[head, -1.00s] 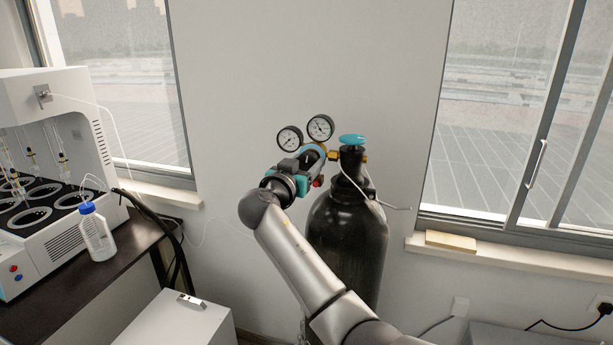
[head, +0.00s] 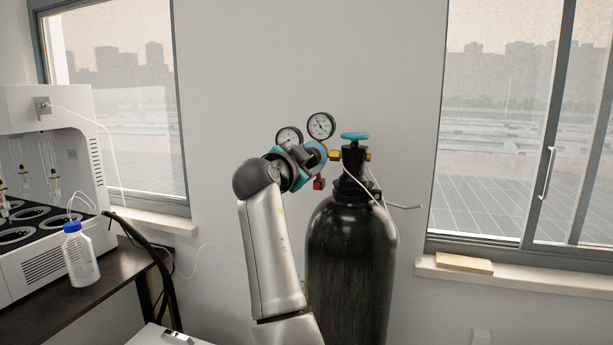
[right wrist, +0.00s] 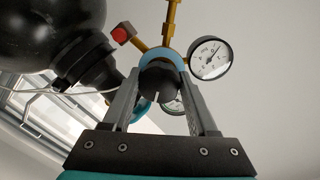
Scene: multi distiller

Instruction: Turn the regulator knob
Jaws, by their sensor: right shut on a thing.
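The regulator (head: 317,153), with a blue round body and two dial gauges, is mounted beside the valve of a black gas cylinder (head: 350,250). My right gripper (head: 306,160) reaches it from the left, and its wrist hides part of the regulator in the head view. In the right wrist view, my right gripper (right wrist: 160,88) has one finger on each side of the round black regulator knob (right wrist: 158,80) and is shut on it. The blue regulator body (right wrist: 178,60) shows behind the knob. My left gripper is not in view.
A turquoise valve wheel (head: 355,136) tops the cylinder, close to the right of the regulator. One gauge (head: 321,125) stands above my gripper. A distiller (head: 45,160) and a blue-capped bottle (head: 80,258) stand on a dark table at left. The wall behind is bare.

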